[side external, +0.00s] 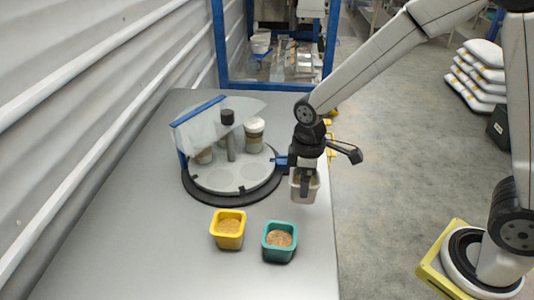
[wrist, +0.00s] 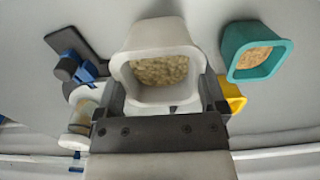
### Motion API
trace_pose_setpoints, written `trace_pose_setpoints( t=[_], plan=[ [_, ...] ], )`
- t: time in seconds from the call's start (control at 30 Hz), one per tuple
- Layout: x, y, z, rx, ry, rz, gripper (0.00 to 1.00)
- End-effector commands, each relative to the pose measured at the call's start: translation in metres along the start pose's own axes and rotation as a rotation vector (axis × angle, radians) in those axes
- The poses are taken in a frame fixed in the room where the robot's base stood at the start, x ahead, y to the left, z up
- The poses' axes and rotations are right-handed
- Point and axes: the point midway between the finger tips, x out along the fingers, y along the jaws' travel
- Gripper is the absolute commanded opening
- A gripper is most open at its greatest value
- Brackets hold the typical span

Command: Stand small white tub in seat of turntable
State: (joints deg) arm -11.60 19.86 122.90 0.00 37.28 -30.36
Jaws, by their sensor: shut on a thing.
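My gripper (side external: 305,190) is shut on the small white tub (side external: 313,188). In the wrist view the tub (wrist: 159,72) sits between the two fingers (wrist: 160,108), and tan grains show inside it. In the side view the tub is roughly upright near the table's right edge, right of the turntable; I cannot tell its exact height. The turntable (side external: 217,181) is a pale disc with round seats on a dark base, with a dark centre post. A clear curved guard with a blue edge covers its back left part. Lidded jars (side external: 254,135) stand in seats at the back.
A yellow tub (side external: 229,229) and a teal tub (side external: 279,241), both with tan contents, stand on the grey table (side external: 150,240) in front of the turntable. A blue frame (side external: 275,87) rises behind the table. The front left of the table is clear.

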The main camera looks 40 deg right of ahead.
Motion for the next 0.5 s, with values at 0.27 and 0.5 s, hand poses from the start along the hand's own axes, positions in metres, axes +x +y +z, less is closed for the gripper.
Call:
trace_pose_setpoints(
  t=[0.27, 0.5],
  plan=[
    [-0.014, 0.024, -0.037, 0.111, 0.002, 0.001, 0.47],
    [-0.03, 0.048, -0.073, 0.233, 0.003, 0.001, 0.47]
  ],
)
